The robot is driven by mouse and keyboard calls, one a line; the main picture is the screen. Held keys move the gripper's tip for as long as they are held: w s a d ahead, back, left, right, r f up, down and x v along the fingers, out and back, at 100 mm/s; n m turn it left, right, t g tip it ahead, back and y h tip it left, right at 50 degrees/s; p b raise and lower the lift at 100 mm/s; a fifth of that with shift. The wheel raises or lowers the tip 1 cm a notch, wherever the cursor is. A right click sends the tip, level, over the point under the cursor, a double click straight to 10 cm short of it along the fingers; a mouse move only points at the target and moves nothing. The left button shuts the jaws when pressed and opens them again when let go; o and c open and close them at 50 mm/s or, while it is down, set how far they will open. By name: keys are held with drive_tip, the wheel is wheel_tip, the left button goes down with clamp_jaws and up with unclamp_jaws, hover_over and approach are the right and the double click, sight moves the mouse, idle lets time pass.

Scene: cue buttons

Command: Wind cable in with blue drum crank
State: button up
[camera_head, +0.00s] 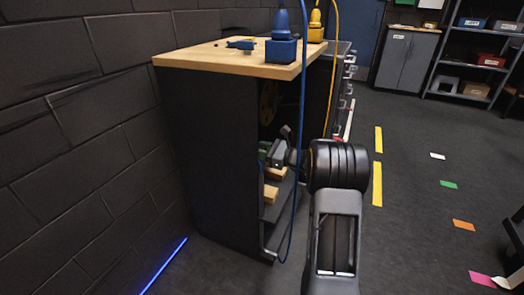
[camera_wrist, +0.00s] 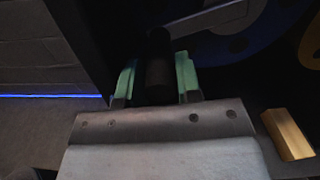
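The blue drum (camera_wrist: 238,48) shows dark at the top of the wrist view, with a grey crank arm (camera_wrist: 208,18) leading to a black upright handle (camera_wrist: 159,62). My gripper (camera_wrist: 158,80) has green fingertips on both sides of this handle. It is open, with dark gaps between handle and fingers. In the head view my gripper (camera_head: 268,152) is at the open side of the dark cabinet (camera_head: 215,150); the blue drum and crank cannot be made out there. The blue cable (camera_head: 301,110) hangs past the cabinet's opening to near the floor.
A blue fitting (camera_head: 281,48) and a yellow fitting (camera_head: 316,30) stand on the wooden top (camera_head: 205,58). A yellow cable (camera_head: 333,80) hangs behind. A wooden block (camera_wrist: 288,134) lies right of my gripper.

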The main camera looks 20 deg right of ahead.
clamp_jaws()
wheel_tip(320, 180, up, 2)
drive_tip(key=p, duration=0.2)
drive_tip(key=m+p, duration=0.1)
drive_tip(key=p, duration=0.2)
drive_tip(key=shift+s+a+r+m, duration=0.15)
drive_tip(key=shift+m, duration=0.15)
drive_tip(key=shift+r+p, duration=0.85)
drive_tip(key=shift+p, duration=0.15)
drive_tip(key=shift+o, duration=0.8)
unclamp_jaws()
drive_tip(key=shift+f, duration=0.15)
